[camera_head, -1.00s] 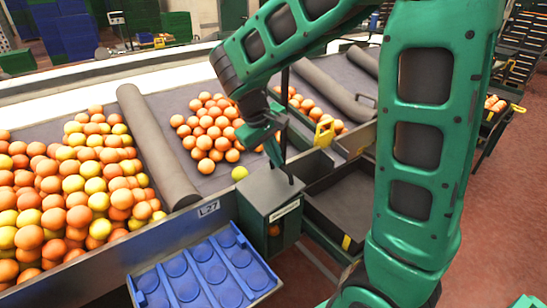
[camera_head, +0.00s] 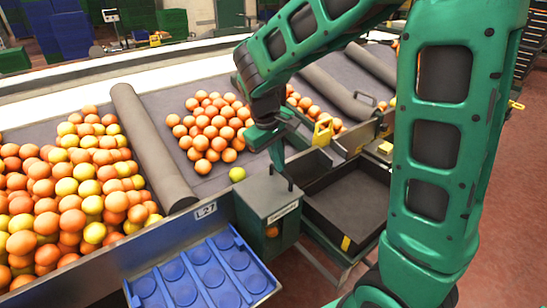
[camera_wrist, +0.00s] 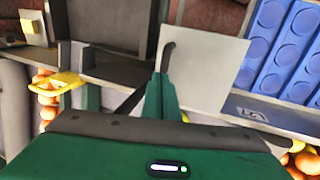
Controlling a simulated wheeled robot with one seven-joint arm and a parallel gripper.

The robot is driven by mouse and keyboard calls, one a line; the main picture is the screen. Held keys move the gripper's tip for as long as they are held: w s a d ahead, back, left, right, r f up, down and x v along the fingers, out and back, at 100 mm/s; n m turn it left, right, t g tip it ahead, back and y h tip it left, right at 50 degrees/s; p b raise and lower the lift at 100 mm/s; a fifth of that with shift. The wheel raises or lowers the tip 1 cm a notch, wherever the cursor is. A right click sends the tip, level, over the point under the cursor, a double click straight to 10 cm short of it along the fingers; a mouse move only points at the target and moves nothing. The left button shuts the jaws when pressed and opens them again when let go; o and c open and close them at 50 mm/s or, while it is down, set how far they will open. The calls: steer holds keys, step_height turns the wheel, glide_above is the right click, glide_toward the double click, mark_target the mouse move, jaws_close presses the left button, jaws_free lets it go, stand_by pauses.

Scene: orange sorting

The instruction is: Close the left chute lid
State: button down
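The left chute (camera_head: 268,212) is a dark green box with a white label on its front, beside the blue tray. Its flat grey lid (camera_head: 262,192) lies level across the top in the head view. In the wrist view the lid (camera_wrist: 207,75) is a pale square panel with a dark bent handle (camera_wrist: 167,57) at its edge. My gripper (camera_head: 279,166) is just above the lid's right edge, pointing down. In the wrist view its fingers (camera_wrist: 160,80) are together, with tips at the handle's lower end. I cannot tell whether they touch the handle.
A blue tray (camera_head: 205,272) with round hollows is in front. An open dark bin (camera_head: 350,205) lies right of the chute. Orange and yellow fruit (camera_head: 75,190) fills the left lane, more fruit (camera_head: 210,130) lies behind. A yellow handle (camera_head: 322,132) stands behind the chute.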

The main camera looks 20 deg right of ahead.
steer(key=shift+f, duration=0.1)
steer(key=shift+r, duration=0.3)
steer(key=w+d+v, duration=0.1)
steer(key=v, duration=1.2)
steer(key=s+d+f+m+g+y, duration=0.1)
steer(key=s+d+f+m, duration=0.1)
steer(key=s+d, duration=0.5)
steer(key=s+d+f+m, duration=0.1)
steer(key=s+d+m, duration=0.2)
steer(key=s+d, duration=0.4)
steer(key=s+d+f+m+y, duration=0.1)
steer(key=s+f+m, duration=0.3)
steer(key=s, duration=0.8)
step_height(320, 180, down, 2)
steer(key=shift+s+f+y, duration=0.2)
steer(key=shift+s+y, duration=0.1)
steer(key=shift+y, duration=0.3)
steer(key=shift+d, duration=0.15)
